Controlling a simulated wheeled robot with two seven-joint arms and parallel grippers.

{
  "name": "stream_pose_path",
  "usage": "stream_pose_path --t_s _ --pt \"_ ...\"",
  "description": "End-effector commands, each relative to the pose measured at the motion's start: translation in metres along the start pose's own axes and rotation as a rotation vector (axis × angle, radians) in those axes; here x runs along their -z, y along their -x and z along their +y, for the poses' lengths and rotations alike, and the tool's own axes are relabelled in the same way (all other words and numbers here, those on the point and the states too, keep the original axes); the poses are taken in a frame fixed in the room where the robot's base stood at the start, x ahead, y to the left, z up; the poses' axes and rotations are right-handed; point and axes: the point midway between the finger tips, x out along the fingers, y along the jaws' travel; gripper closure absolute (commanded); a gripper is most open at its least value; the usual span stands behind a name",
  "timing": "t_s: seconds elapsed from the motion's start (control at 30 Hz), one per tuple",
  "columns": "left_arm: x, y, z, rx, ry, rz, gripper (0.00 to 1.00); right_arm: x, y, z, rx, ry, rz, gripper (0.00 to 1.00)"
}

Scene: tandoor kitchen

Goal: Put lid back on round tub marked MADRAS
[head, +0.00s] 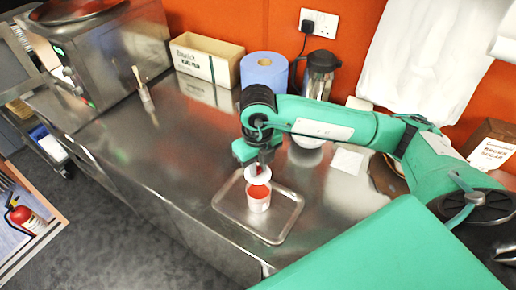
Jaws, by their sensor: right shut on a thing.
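A round white tub (258,203) with red-orange contents stands upright on a metal tray (228,206). Any marking on it is too small to read. My right gripper (258,168) is above the tub and shut on a white round lid (257,177). The lid is held just over the tub's back rim and looks slightly tilted; red contents show below it. I cannot tell whether the lid touches the rim. My left gripper is not in view.
At the back stand a cardboard box (206,60), a blue paper roll (264,72) and a steel jug (319,75). A brush in a holder (145,98) stands to the left. The steel counter (160,160) left of the tray is clear.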

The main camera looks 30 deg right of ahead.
Motion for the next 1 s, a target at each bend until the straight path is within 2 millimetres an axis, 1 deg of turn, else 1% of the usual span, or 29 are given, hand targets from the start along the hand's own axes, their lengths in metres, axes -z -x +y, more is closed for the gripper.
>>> stream_pose_path --t_s 0.17,0.37,0.63,0.73,0.83,1.0 --pt "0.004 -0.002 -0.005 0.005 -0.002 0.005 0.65 0.002 -0.006 0.001 0.0 -0.003 0.001 1.0" --pt "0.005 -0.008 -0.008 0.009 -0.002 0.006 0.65 0.002 -0.019 0.001 -0.001 -0.004 0.002 1.0" --pt "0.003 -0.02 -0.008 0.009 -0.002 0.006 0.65 0.002 -0.046 0.001 0.0 -0.002 0.003 1.0" --pt "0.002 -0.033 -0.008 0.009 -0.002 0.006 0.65 0.001 -0.058 0.001 0.0 -0.002 0.001 1.0" --pt "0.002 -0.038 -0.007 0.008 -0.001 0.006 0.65 0.001 -0.063 0.001 0.0 -0.002 0.001 1.0" --pt "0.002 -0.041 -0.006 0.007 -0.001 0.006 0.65 0.001 -0.066 0.001 0.0 -0.003 0.0 1.0"
